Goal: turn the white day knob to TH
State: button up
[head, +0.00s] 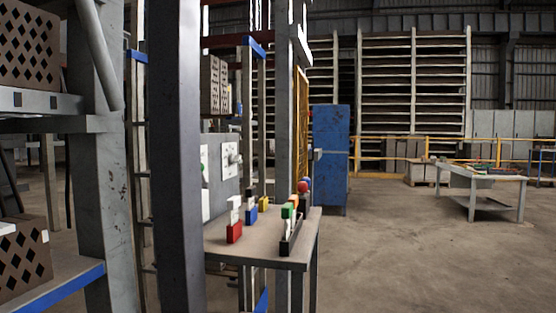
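A white plate (230,160) with small dark marks sits on the side of a grey box (223,188), left of centre. It may be a dial face, but it is too small and angled for me to make out a white day knob, its letters or its pointer. A second white panel (204,180) stands edge-on to its left, partly hidden by a dark upright. My gripper is not in view.
A small table (265,250) in front of the box holds red, blue, yellow and other coloured blocks. Steel posts (92,150) and shelves with bricks crowd the left. A blue cabinet (330,155) stands behind. Open floor (420,260) lies right, before another table (485,183).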

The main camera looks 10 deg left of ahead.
aim_at(234, 159)
jog(key=z, duration=0.7)
jog(key=i, duration=1.15)
jog(key=u, duration=0.2)
